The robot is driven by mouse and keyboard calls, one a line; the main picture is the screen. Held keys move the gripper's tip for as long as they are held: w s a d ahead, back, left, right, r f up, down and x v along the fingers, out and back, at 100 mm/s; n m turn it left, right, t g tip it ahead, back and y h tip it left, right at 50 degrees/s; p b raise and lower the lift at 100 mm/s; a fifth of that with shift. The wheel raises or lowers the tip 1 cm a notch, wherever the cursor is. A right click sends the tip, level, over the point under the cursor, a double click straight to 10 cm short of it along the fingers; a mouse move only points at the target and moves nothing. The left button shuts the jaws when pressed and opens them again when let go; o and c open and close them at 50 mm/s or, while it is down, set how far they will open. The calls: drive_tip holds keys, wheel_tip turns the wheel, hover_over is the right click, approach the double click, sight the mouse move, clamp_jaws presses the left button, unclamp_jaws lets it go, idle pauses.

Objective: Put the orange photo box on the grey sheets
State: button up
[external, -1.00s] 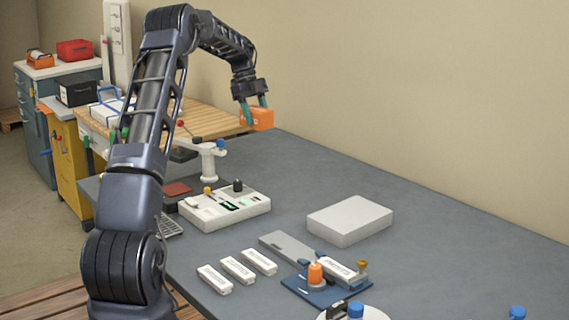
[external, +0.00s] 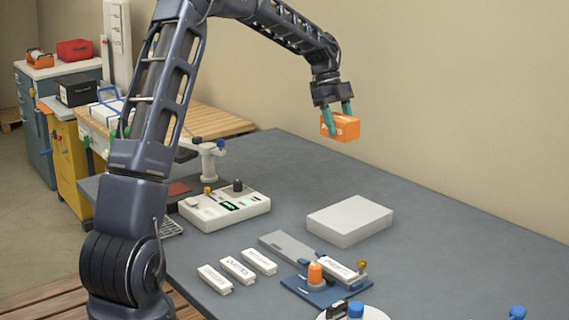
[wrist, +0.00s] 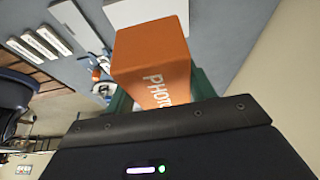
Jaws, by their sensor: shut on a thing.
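The orange photo box (external: 341,127) is held in my gripper (external: 338,116), high above the grey table. The box also shows in the wrist view (wrist: 152,62), with white lettering on one side, between the green fingers. My gripper is shut on it. The grey sheets (external: 349,222) form a pale, flat block on the table. They are below the box in the external view and apart from it. In the wrist view a pale block (wrist: 135,12), partly hidden behind the box, appears to be the same sheets.
A white control panel (external: 224,210) with small knobs stands left of the sheets. Several white labelled bars (external: 237,270) and a blue fixture (external: 322,290) with an orange-topped part lie in front. The table (external: 460,250) to the right of the sheets is clear.

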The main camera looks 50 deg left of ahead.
hover_over(356, 216)
drive_tip(key=a, duration=0.3)
drive_tip(key=d, duration=0.1)
wheel_tip(356, 216, down, 20)
drive_tip(key=shift+r, duration=0.25)
drive_tip(key=shift+f, duration=0.2)
drive_tip(key=o, duration=1.1)
drive_tip(key=shift+r, duration=0.1)
